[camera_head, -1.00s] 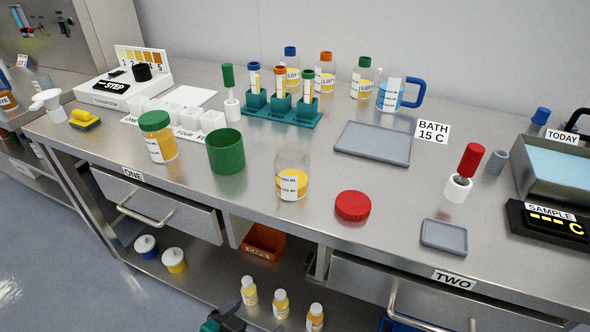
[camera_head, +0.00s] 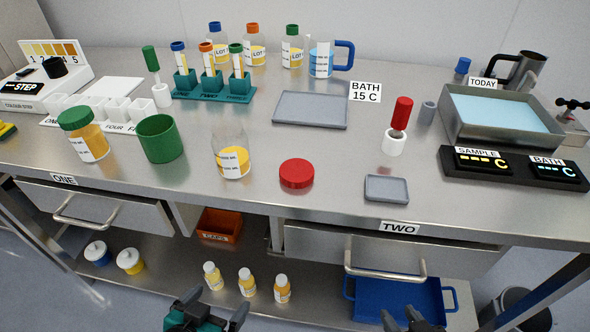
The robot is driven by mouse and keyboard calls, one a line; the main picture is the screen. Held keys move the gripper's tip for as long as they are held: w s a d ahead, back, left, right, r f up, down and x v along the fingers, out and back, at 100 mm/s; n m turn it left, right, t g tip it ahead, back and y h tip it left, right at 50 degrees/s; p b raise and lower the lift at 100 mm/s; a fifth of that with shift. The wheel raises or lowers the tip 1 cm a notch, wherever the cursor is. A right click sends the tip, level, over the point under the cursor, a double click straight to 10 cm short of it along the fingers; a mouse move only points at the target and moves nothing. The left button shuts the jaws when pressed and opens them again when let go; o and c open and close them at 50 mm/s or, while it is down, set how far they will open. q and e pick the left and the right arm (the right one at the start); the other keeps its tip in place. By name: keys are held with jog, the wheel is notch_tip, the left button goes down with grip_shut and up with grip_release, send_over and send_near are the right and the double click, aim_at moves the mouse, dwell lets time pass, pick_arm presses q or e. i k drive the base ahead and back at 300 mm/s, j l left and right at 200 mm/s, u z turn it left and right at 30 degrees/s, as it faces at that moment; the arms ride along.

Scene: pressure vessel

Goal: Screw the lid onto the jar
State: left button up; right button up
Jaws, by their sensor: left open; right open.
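A clear open jar (camera_head: 231,160) with yellow contents and a white label stands upright on the steel bench near its front edge. The red lid (camera_head: 297,173) lies flat on the bench just right of the jar, apart from it. My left gripper (camera_head: 215,308) shows at the bottom edge, open and empty, in front of the bench and lower than the jar. My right gripper (camera_head: 407,318) shows at the bottom edge further right, open and empty. Most of both grippers is cut off by the frame.
A green cup (camera_head: 160,138) and a green-lidded jar (camera_head: 83,134) stand left of the open jar. A small grey tray (camera_head: 386,189) lies right of the lid. A larger grey tray (camera_head: 311,109) lies behind. Drawer handles (camera_head: 386,272) stick out from the bench front.

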aim_at(230, 142)
jog(key=z, duration=0.6)
jog(key=j+z, duration=0.2)
jog(key=z, duration=0.2)
jog(key=k+j+z, duration=0.1)
jog(key=z, duration=0.3)
jog(key=k+j+z, duration=0.1)
jog(key=j+z, duration=0.15)
jog(key=z, duration=0.15)
jog(key=k+j+z, duration=0.55)
jog(key=k+j, duration=0.45)
jog(key=k, duration=0.25)
